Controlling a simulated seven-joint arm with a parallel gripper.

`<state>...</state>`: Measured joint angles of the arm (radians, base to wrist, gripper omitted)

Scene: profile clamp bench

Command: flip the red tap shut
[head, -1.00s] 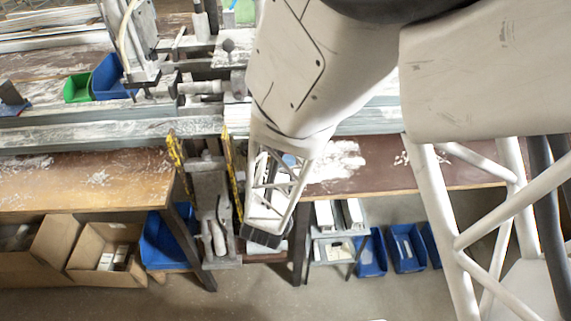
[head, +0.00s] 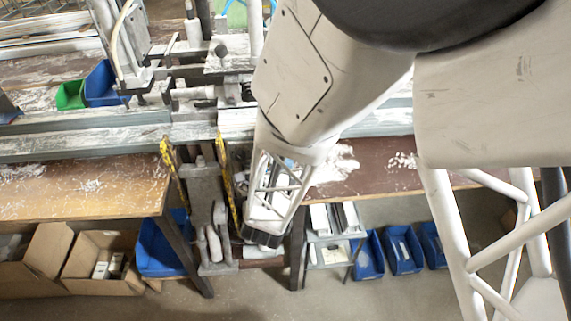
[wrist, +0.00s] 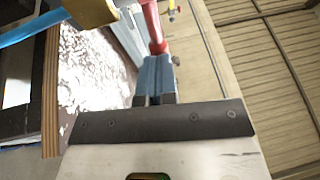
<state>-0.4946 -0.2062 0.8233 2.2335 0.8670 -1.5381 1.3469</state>
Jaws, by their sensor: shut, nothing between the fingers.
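The red tap handle (wrist: 153,28) shows at the top middle of the wrist view, a red bar running up out of the picture. A yellow brass-coloured body (wrist: 92,11) with a blue hose (wrist: 32,27) is to its left. My gripper (wrist: 155,62) is shut and empty, its fingertips just below the lower end of the red handle in the picture. I cannot tell whether they touch. In the head view my gripper (head: 262,237) hangs at the bench's front edge, and I cannot make out the red tap there.
The bench top (head: 80,185) stands left of my gripper. Yellow-edged uprights and a grey clamp mechanism (head: 205,185) stand close to its left. Blue bins (head: 402,250) and a small rack (head: 328,250) are below right. Cardboard boxes (head: 105,262) sit below left.

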